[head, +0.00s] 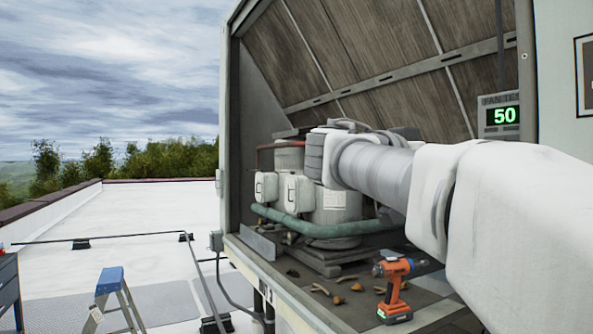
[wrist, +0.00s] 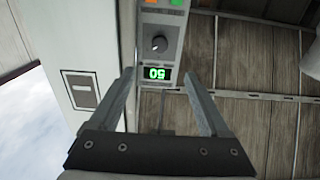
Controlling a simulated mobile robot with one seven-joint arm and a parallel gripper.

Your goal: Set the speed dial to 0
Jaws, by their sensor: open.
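The speed dial (wrist: 159,43) is a round dark knob on a grey control box (wrist: 174,32), seen upside down in the wrist view. A pale mark shows on it, too small to read exactly. Its green display (wrist: 157,74) reads 50, and the display also shows in the head view (head: 504,115). My gripper (wrist: 159,72) is open and empty, with its two fingers spread to either side of the display in the wrist view. The fingers appear apart from the dial. In the head view my arm hides the dial and my gripper cannot be made out.
An orange and a green button (wrist: 177,3) sit beyond the dial in the wrist view. Tanks and a green pipe (head: 315,228) stand inside. A stepladder (head: 112,290) stands outside at left.

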